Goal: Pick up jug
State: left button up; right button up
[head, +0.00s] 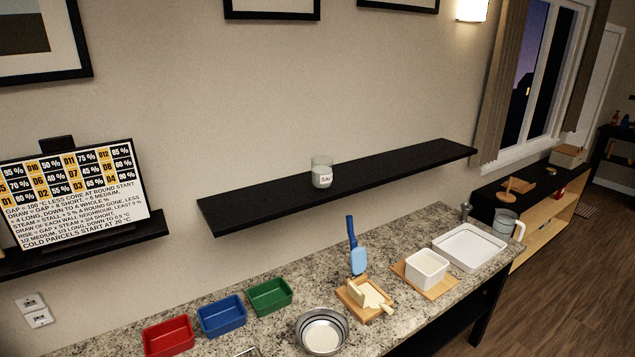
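The jug (505,225) is a clear grey-looking vessel with a white handle on its right side. It stands upright at the far right end of the granite counter, just right of a white tray. Neither of my grippers shows in the head view, and nothing is touching the jug.
The granite counter (285,322) holds red (168,337), blue (221,316) and green (270,295) bins, a metal bowl (322,331), a board with a block (364,299), a blue-handled brush (357,258), a white container (427,269) and the white tray (469,246). A black shelf (400,169) carries a labelled jar (321,173).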

aim_at(505, 221)
jog(key=z, duration=1.25)
